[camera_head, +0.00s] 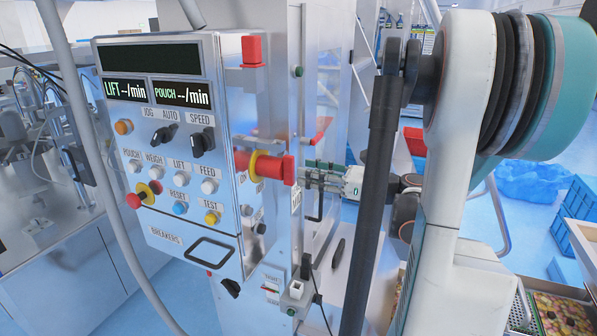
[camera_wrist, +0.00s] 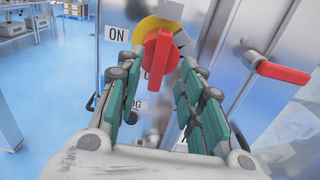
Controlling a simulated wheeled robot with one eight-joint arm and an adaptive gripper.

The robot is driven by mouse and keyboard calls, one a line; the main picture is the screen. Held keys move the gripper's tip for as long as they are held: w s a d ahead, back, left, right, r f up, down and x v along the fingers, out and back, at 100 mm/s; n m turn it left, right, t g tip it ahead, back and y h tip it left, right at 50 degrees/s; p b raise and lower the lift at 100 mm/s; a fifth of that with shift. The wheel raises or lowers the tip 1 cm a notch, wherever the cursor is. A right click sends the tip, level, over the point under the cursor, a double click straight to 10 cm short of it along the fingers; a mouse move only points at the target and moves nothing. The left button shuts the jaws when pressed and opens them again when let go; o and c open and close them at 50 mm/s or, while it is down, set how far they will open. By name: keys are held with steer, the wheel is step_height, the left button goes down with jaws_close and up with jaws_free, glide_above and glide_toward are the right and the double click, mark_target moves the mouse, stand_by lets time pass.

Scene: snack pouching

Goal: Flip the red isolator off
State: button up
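The red isolator (camera_head: 275,168) sticks out from the side of the control cabinet, with a yellow disc behind it. In the wrist view the isolator's red handle (camera_wrist: 160,58) hangs roughly downward in front of the yellow disc (camera_wrist: 150,28). An "ON" label (camera_wrist: 117,34) is at the disc's left; another label below is mostly hidden behind the handle. My gripper (camera_head: 306,176) is close to the isolator, facing it. In the wrist view my gripper (camera_wrist: 157,70) is open, its green-padded fingers on either side of the handle. I cannot tell whether they touch it.
A red door handle (camera_wrist: 278,70) juts out at the right in the wrist view. The control panel (camera_head: 190,130) carries knobs, buttons and a red emergency stop. A grey box (camera_head: 297,292) with a cable stands lower down. Blue floor (camera_wrist: 55,80) is open at left.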

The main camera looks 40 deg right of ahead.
steer(key=v, duration=0.7)
stand_by(0.5)
